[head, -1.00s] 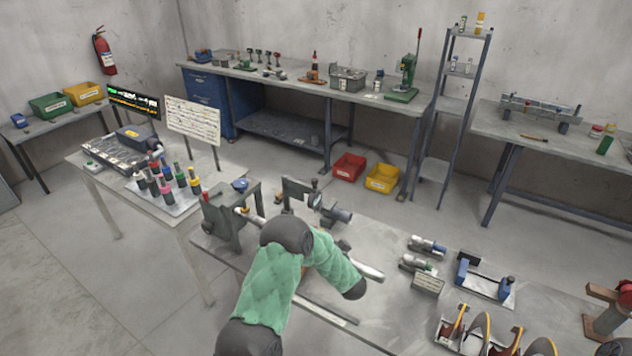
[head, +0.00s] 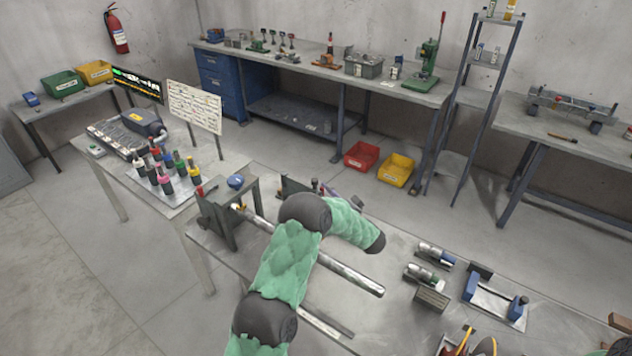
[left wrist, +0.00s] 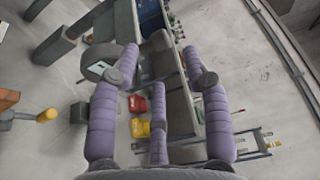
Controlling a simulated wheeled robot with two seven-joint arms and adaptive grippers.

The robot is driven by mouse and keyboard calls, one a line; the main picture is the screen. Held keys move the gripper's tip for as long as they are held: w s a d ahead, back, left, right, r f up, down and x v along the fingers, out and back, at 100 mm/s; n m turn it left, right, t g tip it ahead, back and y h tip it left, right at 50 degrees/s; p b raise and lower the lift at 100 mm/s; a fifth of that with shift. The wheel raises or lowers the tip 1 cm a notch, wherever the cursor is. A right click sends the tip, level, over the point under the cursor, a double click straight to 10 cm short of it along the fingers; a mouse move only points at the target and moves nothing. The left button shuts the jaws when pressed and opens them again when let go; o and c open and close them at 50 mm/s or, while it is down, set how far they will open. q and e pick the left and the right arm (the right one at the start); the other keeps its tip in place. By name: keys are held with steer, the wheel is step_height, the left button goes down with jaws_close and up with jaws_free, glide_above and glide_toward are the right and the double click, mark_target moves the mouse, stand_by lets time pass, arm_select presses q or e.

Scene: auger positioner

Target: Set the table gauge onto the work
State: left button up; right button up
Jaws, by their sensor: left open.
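A long steel bar (head: 345,270), which looks like the work, runs from a dark grey upright block (head: 218,215) across the front bench. My left arm in its green sleeve crosses over the bar and hides part of it. My left gripper (head: 345,195) shows only as small purplish parts beyond the forearm, near a dark block (head: 290,186). In the left wrist view its purple padded fingers (left wrist: 160,62) are spread apart, with nothing held between them. I cannot tell which object is the table gauge; a blue-ended frame (head: 493,302) lies on the bench at right.
A side table (head: 225,168) holds several coloured bottles (head: 166,172). Red (head: 361,155) and yellow (head: 396,170) bins sit on the floor. The bench right of the bar is partly clear.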

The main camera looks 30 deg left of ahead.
mark_target(317, 184)
arm_select(q)
steer(key=x, duration=0.7)
steer(key=shift+w+a+f, duration=0.1)
steer(key=shift+w+a, duration=0.1)
steer(key=shift+a, duration=0.1)
jaws_close()
